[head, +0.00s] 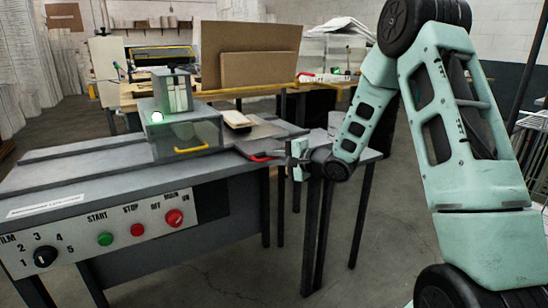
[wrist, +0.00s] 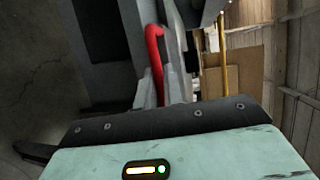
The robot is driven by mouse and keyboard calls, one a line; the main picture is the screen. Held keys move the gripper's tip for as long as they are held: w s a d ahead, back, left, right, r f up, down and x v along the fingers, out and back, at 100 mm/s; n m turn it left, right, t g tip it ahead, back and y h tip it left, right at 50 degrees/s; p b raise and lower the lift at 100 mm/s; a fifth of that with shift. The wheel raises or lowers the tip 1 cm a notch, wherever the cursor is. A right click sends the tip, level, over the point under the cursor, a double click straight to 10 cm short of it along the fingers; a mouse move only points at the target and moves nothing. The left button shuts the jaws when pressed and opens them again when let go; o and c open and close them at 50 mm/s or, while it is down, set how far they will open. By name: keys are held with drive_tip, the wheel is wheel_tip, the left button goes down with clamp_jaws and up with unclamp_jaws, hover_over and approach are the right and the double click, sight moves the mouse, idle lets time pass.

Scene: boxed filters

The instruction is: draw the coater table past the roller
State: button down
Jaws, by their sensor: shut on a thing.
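The coater table (head: 262,133) is a grey flat plate at the right end of the machine. A red handle (head: 262,158) is on its near right edge. My gripper (head: 291,158) is at that handle, shut on it. In the wrist view the red handle (wrist: 155,62) runs up between the fingers of my gripper (wrist: 165,85). The roller housing (head: 187,138) is a clear-sided box with a yellow handle, left of the plate, with a lit green lamp on top. The roller itself is not clearly visible.
The machine bed (head: 70,172) carries a front panel (head: 120,230) with a dial, a green start button and red knobs. A grey side table (head: 365,154) stands to the right under my arm. Brown boards (head: 250,50) stand on a bench behind. Open floor lies in front.

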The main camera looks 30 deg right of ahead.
drive_tip(key=c, duration=1.5)
unclamp_jaws()
drive_tip(key=p+v, duration=0.2)
drive_tip(key=v, duration=1.5)
drive_tip(key=shift+s+d+r, duration=0.1)
drive_tip(key=shift+s, duration=0.15)
